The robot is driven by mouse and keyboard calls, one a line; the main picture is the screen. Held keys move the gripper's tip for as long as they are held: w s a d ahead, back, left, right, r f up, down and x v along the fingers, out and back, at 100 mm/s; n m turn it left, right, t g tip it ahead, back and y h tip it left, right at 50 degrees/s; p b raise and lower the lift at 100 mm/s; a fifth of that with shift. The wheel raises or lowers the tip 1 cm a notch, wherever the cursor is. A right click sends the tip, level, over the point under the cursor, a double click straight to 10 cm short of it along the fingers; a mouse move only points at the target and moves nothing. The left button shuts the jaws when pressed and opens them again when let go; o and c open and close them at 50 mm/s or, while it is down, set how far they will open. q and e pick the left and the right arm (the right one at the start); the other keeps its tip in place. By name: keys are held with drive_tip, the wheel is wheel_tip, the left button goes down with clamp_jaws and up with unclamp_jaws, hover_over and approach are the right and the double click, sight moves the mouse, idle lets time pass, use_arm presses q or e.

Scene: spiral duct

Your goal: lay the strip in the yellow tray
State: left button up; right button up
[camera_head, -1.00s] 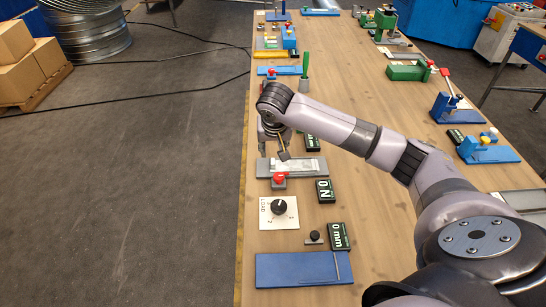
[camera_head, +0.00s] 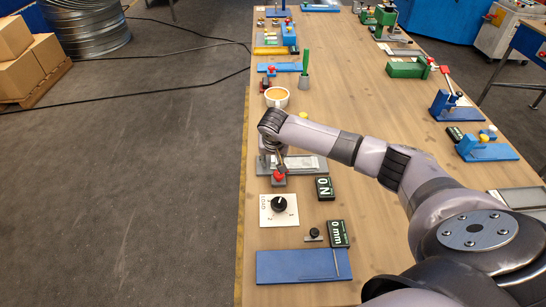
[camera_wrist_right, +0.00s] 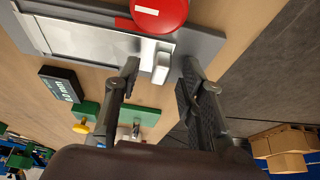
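My right gripper (camera_head: 281,166) is low over the grey fixture (camera_head: 264,166), close to its red knob (camera_head: 279,177). In the right wrist view my right gripper (camera_wrist_right: 160,78) has its two fingers apart, with a small white block (camera_wrist_right: 162,66) of the fixture between or just beyond the tips; contact cannot be told. A pale flat piece (camera_head: 308,163) lies along the fixture and looks silvery in the wrist view (camera_wrist_right: 85,40); I cannot tell for sure that it is the strip. A low yellow piece (camera_head: 268,51), possibly the tray, lies farther up the table's left edge. My left gripper is out of view.
A white cup (camera_head: 277,97) with orange inside stands beyond my right wrist. Black displays (camera_head: 324,188), a dial plate (camera_head: 279,210) and a blue plate (camera_head: 295,267) lie nearer. A green-handled tool (camera_head: 305,68) stands farther back. The table's middle is largely clear.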

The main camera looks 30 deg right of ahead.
clamp_jaws()
idle(0.3)
drive_tip(key=c, duration=0.6)
unclamp_jaws()
clamp_jaws()
drive_tip(key=shift+w+a, duration=0.1)
drive_tip(key=shift+w+a+r, duration=0.1)
drive_tip(key=shift+w+a, duration=0.35)
drive_tip(key=shift+a, duration=0.3)
drive_tip(key=shift+w+a+r, duration=0.1)
drive_tip(key=shift+w+a, duration=0.35)
drive_tip(key=shift+a, duration=0.3)
drive_tip(key=shift+w+a, duration=0.45)
drive_tip(key=shift+a, duration=0.3)
drive_tip(key=shift+r+p, duration=0.1)
drive_tip(key=shift+p, duration=0.2)
